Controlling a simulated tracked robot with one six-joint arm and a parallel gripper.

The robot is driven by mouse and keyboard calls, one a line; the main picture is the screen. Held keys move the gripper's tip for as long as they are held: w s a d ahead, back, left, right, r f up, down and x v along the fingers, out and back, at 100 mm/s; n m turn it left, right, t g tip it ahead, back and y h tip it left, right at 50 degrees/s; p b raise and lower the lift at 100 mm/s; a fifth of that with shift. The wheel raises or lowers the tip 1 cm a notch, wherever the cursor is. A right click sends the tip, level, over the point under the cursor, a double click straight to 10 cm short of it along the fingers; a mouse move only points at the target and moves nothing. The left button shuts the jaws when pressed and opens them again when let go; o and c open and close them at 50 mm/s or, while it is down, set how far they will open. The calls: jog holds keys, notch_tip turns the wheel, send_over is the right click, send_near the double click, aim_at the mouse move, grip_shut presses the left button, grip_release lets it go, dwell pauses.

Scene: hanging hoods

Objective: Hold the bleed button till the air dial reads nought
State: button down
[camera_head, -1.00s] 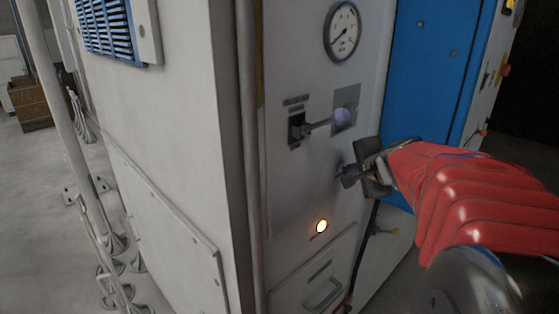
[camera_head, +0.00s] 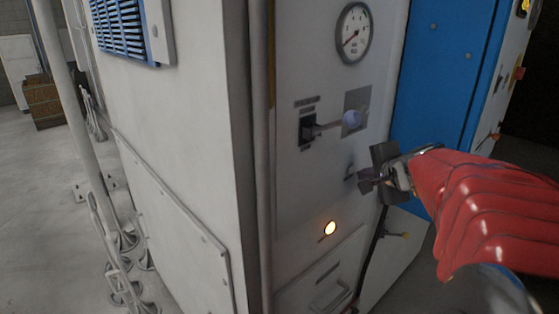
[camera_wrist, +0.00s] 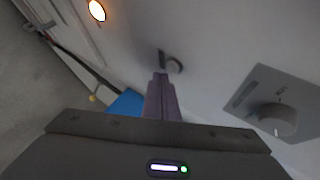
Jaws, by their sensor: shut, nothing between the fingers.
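The air dial (camera_head: 353,33) is a round white gauge high on the grey panel. Its needle points to the lower left, near the low end of the scale; the exact figure is too small to read. The bleed button looks to be the small round grey knob (camera_wrist: 174,65) beside a dark tab in the wrist view; in the head view that spot (camera_head: 349,170) is small and shadowed. My gripper (camera_head: 364,178) is shut and empty, just right of it and seemingly clear of the panel. Its fingertips (camera_wrist: 160,80) point at the button in the wrist view.
A lever with a pale ball knob (camera_head: 352,121) sits above my gripper. A lit amber lamp (camera_head: 330,228) and a drawer handle (camera_head: 329,292) are below. A blue door (camera_head: 438,90) stands to the right. Pipes (camera_head: 62,80) stand at the left.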

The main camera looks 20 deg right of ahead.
jog(key=s, duration=0.1)
jog(key=s+d, duration=0.1)
jog(key=s, duration=0.2)
jog(key=shift+s+d, duration=0.35)
dwell(0.3)
